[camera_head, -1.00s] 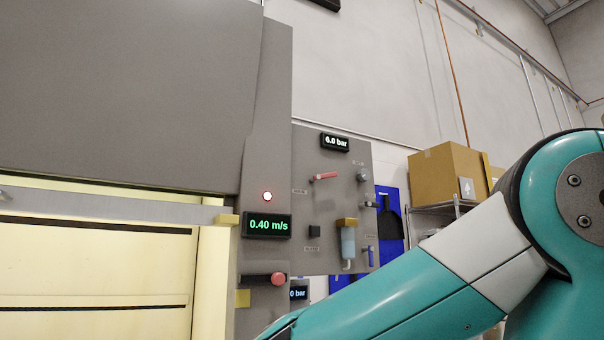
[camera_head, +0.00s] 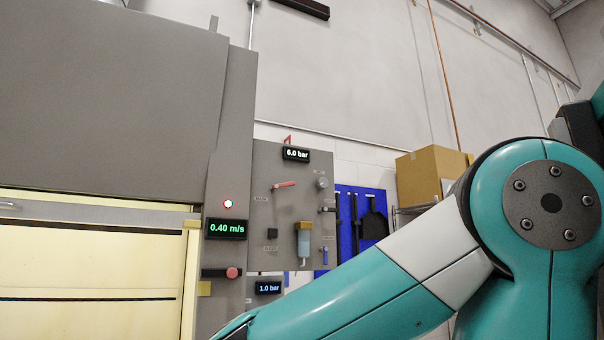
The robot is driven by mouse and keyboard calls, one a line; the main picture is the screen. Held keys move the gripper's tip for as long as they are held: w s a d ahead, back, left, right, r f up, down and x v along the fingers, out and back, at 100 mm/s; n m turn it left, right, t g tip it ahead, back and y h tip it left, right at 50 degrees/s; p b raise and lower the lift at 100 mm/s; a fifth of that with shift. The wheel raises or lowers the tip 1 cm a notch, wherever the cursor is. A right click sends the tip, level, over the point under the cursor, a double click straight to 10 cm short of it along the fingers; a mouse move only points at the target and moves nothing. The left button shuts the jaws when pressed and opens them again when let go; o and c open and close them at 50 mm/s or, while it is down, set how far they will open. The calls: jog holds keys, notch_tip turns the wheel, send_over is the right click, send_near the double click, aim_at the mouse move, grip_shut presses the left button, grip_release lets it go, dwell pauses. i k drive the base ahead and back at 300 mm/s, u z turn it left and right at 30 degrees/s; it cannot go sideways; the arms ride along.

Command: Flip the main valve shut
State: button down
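A valve with a red lever handle (camera_head: 285,185) sits on the upper part of a grey panel (camera_head: 272,160). The lever lies near level, tilted slightly up to the right. A small label (camera_head: 262,199) beside it is too small to read with certainty. A display (camera_head: 296,154) at the panel's top reads 6.0 bar. A small blue handle (camera_head: 325,254) is on the panel's lower right. My teal and white arm crosses the lower right, in front of the view. My gripper is out of view below the picture.
A cabinet with a display (camera_head: 226,229) reading 0.40 m/s, a lit lamp (camera_head: 228,204) and a red knob (camera_head: 232,272) stands left of the panel. A display (camera_head: 269,288) below reads 1.0 bar. A blue tool board (camera_head: 346,230) and a cardboard box (camera_head: 425,172) are to the right.

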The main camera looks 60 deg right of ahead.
aim_at(292, 183)
jog(key=z, duration=0.75)
jog(key=i, duration=0.25)
jog(key=u, duration=0.05)
